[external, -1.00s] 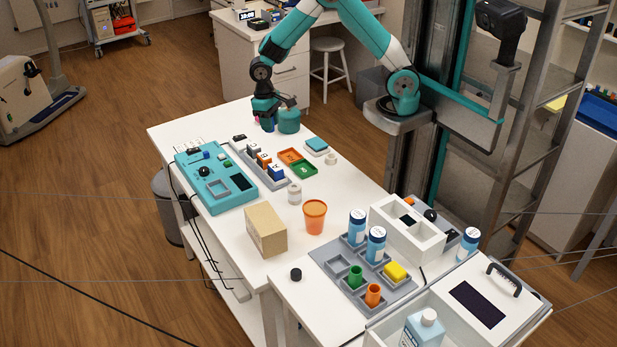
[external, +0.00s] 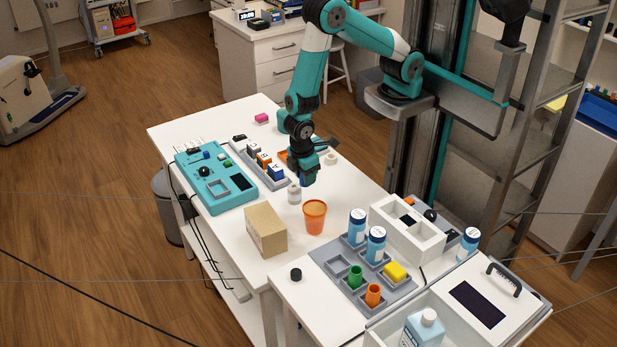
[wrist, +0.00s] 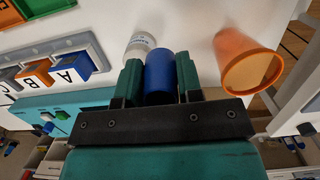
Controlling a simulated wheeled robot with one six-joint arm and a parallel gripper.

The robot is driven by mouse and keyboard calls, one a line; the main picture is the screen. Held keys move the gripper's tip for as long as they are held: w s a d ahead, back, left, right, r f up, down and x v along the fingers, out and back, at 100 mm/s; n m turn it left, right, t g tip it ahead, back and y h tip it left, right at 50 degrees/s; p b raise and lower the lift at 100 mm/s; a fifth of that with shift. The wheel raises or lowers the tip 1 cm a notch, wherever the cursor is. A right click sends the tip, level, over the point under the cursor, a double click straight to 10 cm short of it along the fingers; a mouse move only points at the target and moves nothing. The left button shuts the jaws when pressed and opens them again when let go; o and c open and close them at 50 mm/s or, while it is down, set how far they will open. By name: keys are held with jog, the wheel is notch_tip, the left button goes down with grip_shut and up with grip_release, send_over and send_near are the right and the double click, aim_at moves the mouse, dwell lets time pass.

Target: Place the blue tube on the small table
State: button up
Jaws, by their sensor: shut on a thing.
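The blue tube (wrist: 160,76) is between the two teal fingers of my gripper (wrist: 160,82) in the wrist view. My gripper is shut on it. In the external view my gripper (external: 306,180) is over the white table (external: 180,134), and a little blue shows at its tip. I cannot tell how high the tube is above the table top. A white roll or jar (external: 294,194) stands just beside the gripper. Which surface the task calls the small table is not clear from the frames.
An orange cup (external: 315,217) and a cardboard box (external: 266,230) stand nearer the camera. A teal control panel (external: 216,179) and a grey rack of lettered blocks (external: 245,160) lie to the left. A grey tray (external: 347,284) holds bottles and coloured tubes on the nearer table.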

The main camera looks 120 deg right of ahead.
jog(key=w+d+r+m+b, duration=0.2)
jog(key=d+m+b, duration=0.3)
jog(key=d, duration=0.5)
notch_tip(320, 180, up, 9)
jog(key=m+t+y+b, duration=0.1)
jog(key=m+b, duration=0.5)
jog(key=m, duration=0.7)
send_over(276, 152)
notch_tip(276, 152, down, 19)
jog(key=shift+s+d+f+p, duration=0.1)
jog(key=shift+f+p, duration=0.1)
jog(key=shift+p, duration=0.3)
jog(key=shift+f, duration=0.15)
jog(key=o, duration=1)
jog(key=shift+c, duration=0.2)
